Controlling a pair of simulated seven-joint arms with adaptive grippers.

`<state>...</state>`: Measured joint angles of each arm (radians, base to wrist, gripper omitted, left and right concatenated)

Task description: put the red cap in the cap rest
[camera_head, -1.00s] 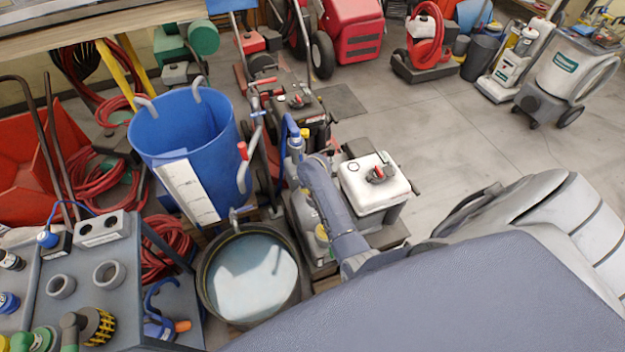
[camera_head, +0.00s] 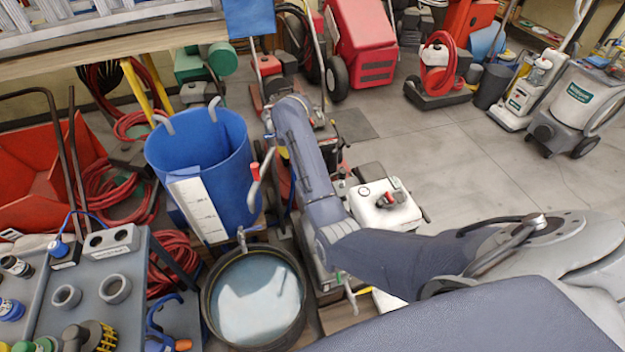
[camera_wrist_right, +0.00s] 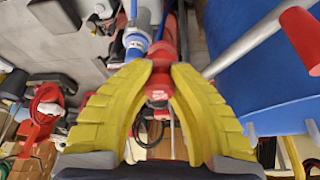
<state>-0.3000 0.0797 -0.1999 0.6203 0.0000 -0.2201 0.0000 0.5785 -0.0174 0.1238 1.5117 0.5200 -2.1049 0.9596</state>
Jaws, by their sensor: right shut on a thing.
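My right gripper (camera_wrist_right: 160,75), with yellow fingers, is shut on a red cap (camera_wrist_right: 158,88) in the right wrist view. The cap shows between the fingertips; its far side is partly hidden. In the head view my right arm comes in from the lower right and reaches past the blue bin, and its gripper is hidden behind the arm. Two grey ring-shaped holders (camera_head: 67,297) and (camera_head: 115,289) stand on the cart at the left, near a grey block with two holes (camera_head: 110,239). I cannot tell which is the cap rest. My left gripper is not in view.
A white-topped machine (camera_head: 385,207) is right of the arm. Bare floor (camera_head: 430,140) lies further right.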

